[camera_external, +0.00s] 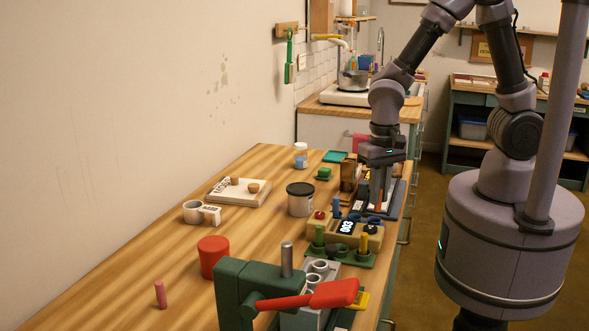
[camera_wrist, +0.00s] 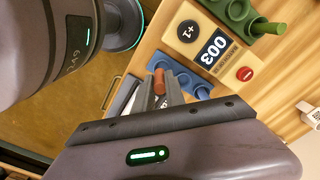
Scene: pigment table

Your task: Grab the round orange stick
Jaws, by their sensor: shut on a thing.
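The round orange stick (camera_wrist: 159,82) shows its rounded end between the two fingers of my gripper (camera_wrist: 157,95) in the wrist view. My gripper is shut on it. In the external view my gripper (camera_external: 380,195) points down over the right side of the wooden table, behind the 003 counter box. The orange stick (camera_external: 379,193) shows there as a narrow upright strip between the fingers. Its lower end is hard to make out, so I cannot tell whether it touches what lies below.
A counter box reading 003 (camera_external: 346,227) stands close in front, with a blue holder (camera_wrist: 183,75) beside the gripper. A green holder (camera_external: 345,257) with pegs, a dark-lidded jar (camera_external: 300,199) and a red cylinder (camera_external: 212,256) stand nearby. The table's front left is mostly clear.

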